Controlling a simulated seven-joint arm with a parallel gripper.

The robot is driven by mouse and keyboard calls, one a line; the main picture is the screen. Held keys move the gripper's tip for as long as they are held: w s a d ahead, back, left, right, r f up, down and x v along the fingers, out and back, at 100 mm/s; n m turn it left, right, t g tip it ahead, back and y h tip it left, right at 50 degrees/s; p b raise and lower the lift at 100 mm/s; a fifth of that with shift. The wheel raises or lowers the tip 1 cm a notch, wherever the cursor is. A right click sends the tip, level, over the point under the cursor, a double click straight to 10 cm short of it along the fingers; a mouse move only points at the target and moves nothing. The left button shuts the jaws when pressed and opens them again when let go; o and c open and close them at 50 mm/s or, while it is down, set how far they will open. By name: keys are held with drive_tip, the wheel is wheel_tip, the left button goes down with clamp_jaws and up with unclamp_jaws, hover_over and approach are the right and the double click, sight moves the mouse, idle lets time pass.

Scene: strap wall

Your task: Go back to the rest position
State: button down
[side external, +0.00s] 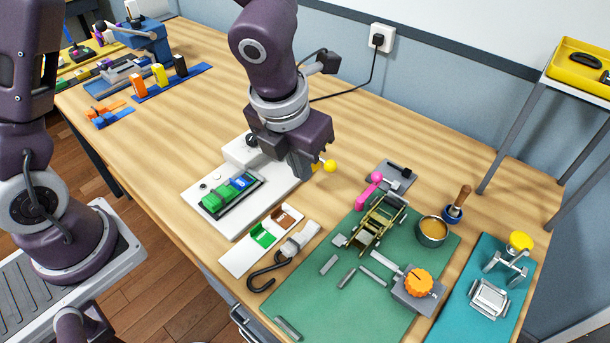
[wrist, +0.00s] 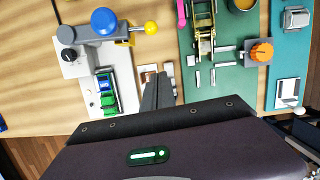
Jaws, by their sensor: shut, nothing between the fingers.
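My gripper (side external: 303,172) is shut and empty, held above the table, its fingers pointing down. In the side view it overlaps the back right part of a white-based device (side external: 236,215). Its fingers also show in the wrist view (wrist: 157,80), where they cover part of a white card (wrist: 148,70) with brown and green patches. The device (wrist: 72,68) carries a round blue cap (wrist: 104,20) and a lever with a yellow ball (wrist: 150,28). The ball (side external: 330,165) shows just right of my fingers in the side view; I cannot tell whether they touch. My arm hides the cap there.
A green mat (side external: 310,290) holds a brass ratchet (side external: 378,223), an orange knob (side external: 418,282) and a bowl (side external: 432,231). A strap hook (side external: 285,257) lies left of it. A teal mat (side external: 465,305) is at right. The table's back middle (side external: 210,105) is clear.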

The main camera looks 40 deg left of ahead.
drive_tip(key=s+a+r+n+t, duration=0.1)
drive_tip(key=s+a+r+n, duration=0.3)
drive_tip(key=n, duration=0.7)
drive_tip(key=s+a+r+n, duration=0.4)
drive_tip(key=s+n, duration=0.3)
drive_tip(key=n, duration=0.5)
drive_tip(key=s+a+r+n+t, duration=0.1)
drive_tip(key=s+a+r+n, duration=0.3)
drive_tip(key=n, duration=0.8)
drive_tip(key=shift+s+a+r+t, duration=0.25)
drive_tip(key=shift+s+a, duration=0.3)
drive_tip(key=shift+s, duration=0.5)
